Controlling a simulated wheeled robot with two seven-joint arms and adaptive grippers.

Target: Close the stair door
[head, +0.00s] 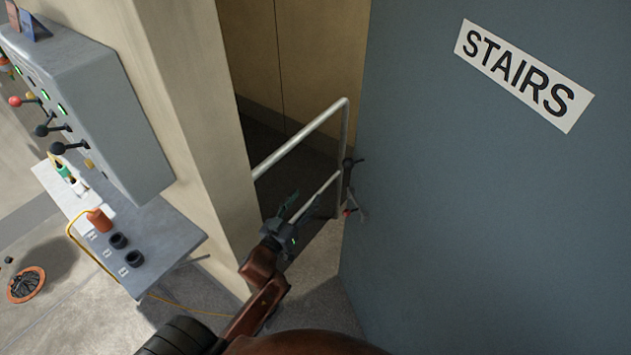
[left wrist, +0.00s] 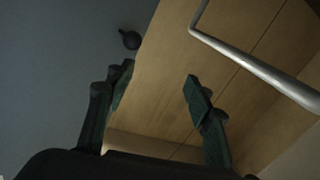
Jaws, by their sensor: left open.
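The stair door (head: 450,190) is a large blue-grey panel with a white STAIRS sign (head: 523,75), standing open at the right of the head view. Its dark handle (head: 349,172) is by the panel's left edge, near the railing. In the left wrist view the door (left wrist: 60,60) fills the left side, with a dark knob (left wrist: 130,38) near its edge. My left gripper (head: 290,208) is open and empty, in the doorway left of the door edge. Its spread green fingers show in the left wrist view (left wrist: 158,72), apart from the knob. My right gripper is out of view.
A metal railing (head: 305,138) stands inside the doorway, close to my left gripper. A beige wall pillar (head: 195,110) borders the opening on the left. A grey control box (head: 95,105) with levers and a shelf (head: 150,240) with small items stand further left.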

